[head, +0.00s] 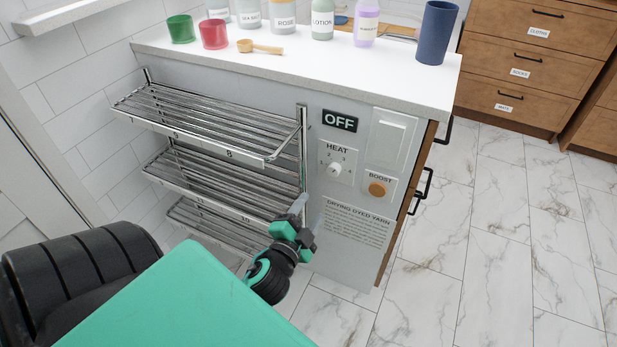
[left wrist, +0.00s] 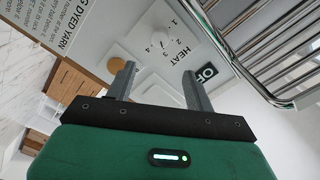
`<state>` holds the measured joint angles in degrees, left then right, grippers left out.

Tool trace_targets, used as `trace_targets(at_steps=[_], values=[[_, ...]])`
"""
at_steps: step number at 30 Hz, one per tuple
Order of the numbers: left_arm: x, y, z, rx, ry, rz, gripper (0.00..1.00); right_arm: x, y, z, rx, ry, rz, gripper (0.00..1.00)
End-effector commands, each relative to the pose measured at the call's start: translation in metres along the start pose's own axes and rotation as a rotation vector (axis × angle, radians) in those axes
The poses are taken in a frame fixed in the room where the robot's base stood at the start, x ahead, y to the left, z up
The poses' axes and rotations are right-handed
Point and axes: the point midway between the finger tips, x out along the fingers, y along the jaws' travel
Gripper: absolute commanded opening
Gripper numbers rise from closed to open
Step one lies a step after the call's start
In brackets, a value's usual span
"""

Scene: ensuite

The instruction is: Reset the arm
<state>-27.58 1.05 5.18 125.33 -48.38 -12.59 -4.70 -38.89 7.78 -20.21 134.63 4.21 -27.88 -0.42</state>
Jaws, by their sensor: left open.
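My left gripper (head: 308,213) is open and empty, low in front of the cabinet side, near the lower right of the metal rack (head: 215,119). In the left wrist view its two fingers (left wrist: 157,85) stand apart, with the control panel beyond them. The panel carries an OFF display (head: 340,120), a HEAT dial (head: 334,169), an orange BOOST button (head: 377,188) and a white rocker switch (head: 389,138). The left gripper appears apart from the panel. My right gripper is in neither view.
The countertop (head: 300,62) holds red (head: 214,34) and green (head: 181,29) cups, a wooden scoop (head: 260,47), several bottles and a blue tumbler (head: 437,33). Wooden drawers (head: 533,60) stand at the back right. The marble floor (head: 500,230) on the right is clear.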

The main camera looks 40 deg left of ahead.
Motion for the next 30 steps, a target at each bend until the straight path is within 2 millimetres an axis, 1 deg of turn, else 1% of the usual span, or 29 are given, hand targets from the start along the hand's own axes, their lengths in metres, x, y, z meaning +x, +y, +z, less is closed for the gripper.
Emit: trace_targets(at_steps=[14,17,20,23,24,27,30], values=[[0.0,0.0,0.0,0.0,0.001,0.0,0.54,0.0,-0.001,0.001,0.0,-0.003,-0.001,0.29],[-0.002,0.004,-0.003,-0.025,0.004,0.014,0.54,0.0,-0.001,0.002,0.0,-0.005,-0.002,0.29],[-0.011,0.018,-0.014,-0.113,0.011,0.065,0.54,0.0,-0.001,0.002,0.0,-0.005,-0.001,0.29],[-0.029,0.043,-0.033,-0.274,0.014,0.167,0.54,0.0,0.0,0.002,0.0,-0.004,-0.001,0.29],[-0.039,0.056,-0.043,-0.35,0.013,0.221,0.54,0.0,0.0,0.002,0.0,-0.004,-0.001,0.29],[-0.066,0.085,-0.067,-0.526,-0.001,0.357,0.54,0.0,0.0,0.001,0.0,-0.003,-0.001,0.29],[-0.092,0.107,-0.088,-0.667,-0.019,0.478,0.54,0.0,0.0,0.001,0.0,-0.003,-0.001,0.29]])
